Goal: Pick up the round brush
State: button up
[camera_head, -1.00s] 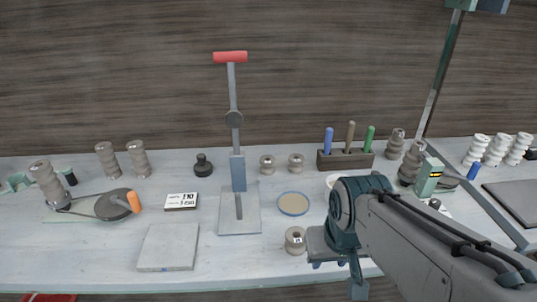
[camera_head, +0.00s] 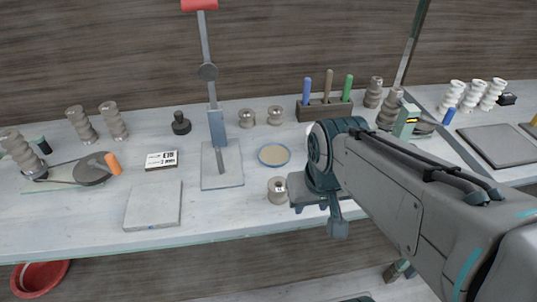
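I cannot make out for certain a round brush in this view. A small black knob-topped thing (camera_head: 181,124) stands upright on the back of the bench, left of the lever press; I cannot tell if it is the brush. My gripper (camera_head: 314,196) is over the bench's front right part, just right of a small spool (camera_head: 277,190). My arm hides part of the bench behind it. The fingers are not clear enough to show whether they are open or shut.
A lever press (camera_head: 216,125) with a red handle stands mid-bench. A grey slab (camera_head: 153,205), a label card (camera_head: 161,160) and a tan disc (camera_head: 274,155) lie around it. A tool rack (camera_head: 325,111) stands behind. A red bowl (camera_head: 40,278) is below the bench, lower left.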

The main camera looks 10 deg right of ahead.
aim_at(307, 82)
jog(key=u, duration=0.85)
jog(key=k, duration=0.65)
jog(key=z, duration=0.85)
